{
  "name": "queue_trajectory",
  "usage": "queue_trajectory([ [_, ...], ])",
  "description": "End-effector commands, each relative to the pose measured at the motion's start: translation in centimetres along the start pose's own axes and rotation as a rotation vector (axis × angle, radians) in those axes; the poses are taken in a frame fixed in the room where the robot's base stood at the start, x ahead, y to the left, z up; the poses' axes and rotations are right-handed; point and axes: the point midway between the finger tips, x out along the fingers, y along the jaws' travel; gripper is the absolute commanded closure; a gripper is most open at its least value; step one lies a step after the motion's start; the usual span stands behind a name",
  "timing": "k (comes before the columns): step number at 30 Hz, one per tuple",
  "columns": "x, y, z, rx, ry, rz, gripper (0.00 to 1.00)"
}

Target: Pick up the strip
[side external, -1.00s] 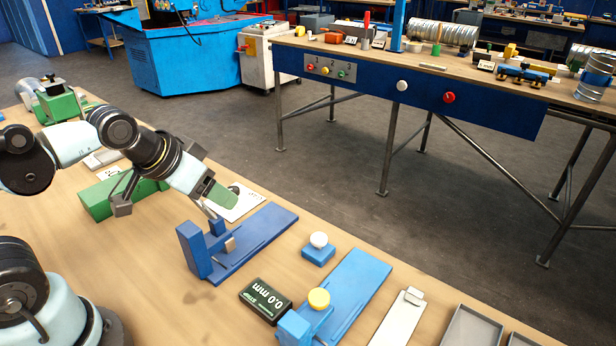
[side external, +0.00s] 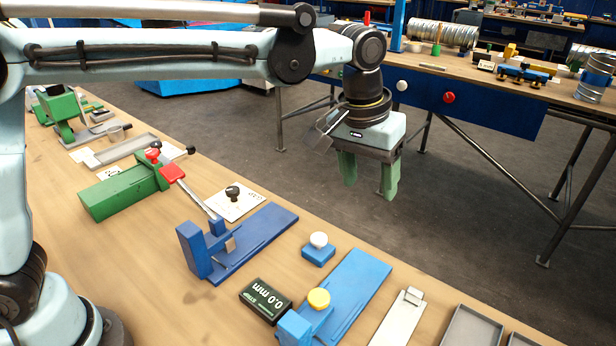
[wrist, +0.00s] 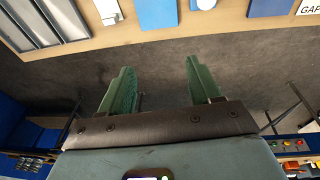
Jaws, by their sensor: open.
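A pale, light-grey strip (side external: 400,318) with a small raised clip at its far end lies on the near bench in the side view; it looks most like the strip. Its end also shows at the top of the wrist view (wrist: 109,12). My gripper (side external: 368,180) hangs pointing down, up and beyond the bench's far edge, well apart from the strip. Its two green fingers are spread with nothing between them, and in the wrist view (wrist: 159,72) only grey floor shows between them.
Beside the strip are a blue fixture (side external: 352,285) with a yellow knob and a grey tray (side external: 470,330). A blue fixture (side external: 250,240), a red-handled lever (side external: 175,175) and a black gauge (side external: 265,299) stand further left. A second bench (side external: 470,105) is behind.

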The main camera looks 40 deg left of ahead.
Motion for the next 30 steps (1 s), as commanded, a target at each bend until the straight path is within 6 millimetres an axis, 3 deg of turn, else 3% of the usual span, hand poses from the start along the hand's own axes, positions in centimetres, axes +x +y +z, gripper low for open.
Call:
queue_trajectory([
  [1,0.8,1.8,-0.2,0.005,-0.023,-0.006,0.37],
  [6,3.5,6.6,0.0,-0.001,-0.096,-0.040,0.37],
  [12,6.0,10.1,1.0,-0.006,-0.149,-0.075,0.37],
  [20,7.9,10.9,1.6,-0.010,-0.164,-0.087,0.37],
  [30,12.8,10.5,2.4,-0.009,-0.163,-0.086,0.37],
])
